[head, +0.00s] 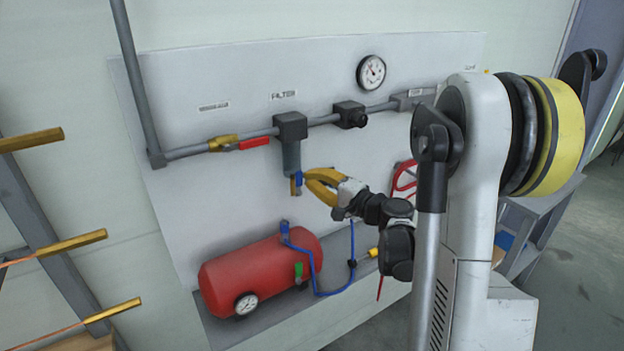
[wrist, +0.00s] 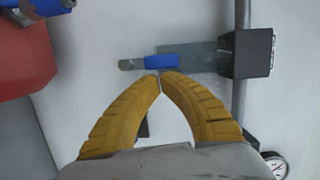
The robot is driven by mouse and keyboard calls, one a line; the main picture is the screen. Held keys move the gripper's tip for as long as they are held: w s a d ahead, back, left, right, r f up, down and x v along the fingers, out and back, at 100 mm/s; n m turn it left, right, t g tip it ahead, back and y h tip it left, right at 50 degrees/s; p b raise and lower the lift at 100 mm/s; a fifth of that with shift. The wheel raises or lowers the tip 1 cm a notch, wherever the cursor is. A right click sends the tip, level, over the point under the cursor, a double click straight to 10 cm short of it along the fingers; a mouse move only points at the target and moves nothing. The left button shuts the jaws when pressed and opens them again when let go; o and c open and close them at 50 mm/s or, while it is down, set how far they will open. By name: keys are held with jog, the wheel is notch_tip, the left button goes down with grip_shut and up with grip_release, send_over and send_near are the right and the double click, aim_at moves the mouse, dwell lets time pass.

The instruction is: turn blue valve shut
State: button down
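The blue valve (head: 299,179) is a small blue lever on the brass drain under the grey filter bowl (head: 291,156). In the wrist view the blue valve (wrist: 161,62) lies lengthwise along the line of the bowl (wrist: 203,56) and drain. My gripper (head: 307,183) has yellow curved fingers and is just right of the lever in the head view. In the wrist view the fingertips of my gripper (wrist: 160,74) meet or nearly meet right beside the lever's edge, with nothing visible between them. I cannot tell whether they touch it.
A red tank (head: 258,269) with a blue fitting (head: 285,231) and blue hose stands on the ledge below. A red-handled valve (head: 254,144) and a gauge (head: 371,71) are on the panel above. Brass-tipped rods (head: 73,243) stick out at left.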

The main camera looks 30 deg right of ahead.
aim_at(292, 177)
jog(key=shift+a+r+n, duration=0.15)
jog(key=shift+a+n, duration=0.1)
jog(key=shift+n, duration=0.35)
jog(key=shift+a+r+n+g+h+p, duration=0.15)
jog(key=shift+a+n+g+p, duration=0.15)
jog(key=shift+n, duration=0.35)
jog(key=shift+a+r+n+g+h+p, duration=0.1)
jog(key=shift+a+r+n+g+h, duration=0.2)
jog(key=shift+n, duration=0.35)
jog(key=a+n, duration=0.1)
jog(key=n, duration=0.1)
jog(key=a+n+h, duration=0.1)
jog(key=shift+s+a+f+n, duration=0.1)
jog(key=shift+a+f+n, duration=0.05)
jog(key=shift+n, duration=0.25)
jog(key=shift+a+f+n+g+h+b, duration=0.25)
jog(key=shift+a+n+h, duration=0.2)
jog(key=shift+n, duration=0.65)
jog(key=shift+a+f+n+h+b, duration=0.2)
jog(key=shift+a+f+n+h, duration=0.3)
jog(key=shift+n, duration=0.6)
jog(key=shift+a+f+n+g+h+b, duration=0.25)
jog(key=shift+a+n, duration=0.35)
jog(key=shift+n, duration=0.5)
jog(key=shift+h, duration=0.25)
jog(key=shift+r, duration=0.1)
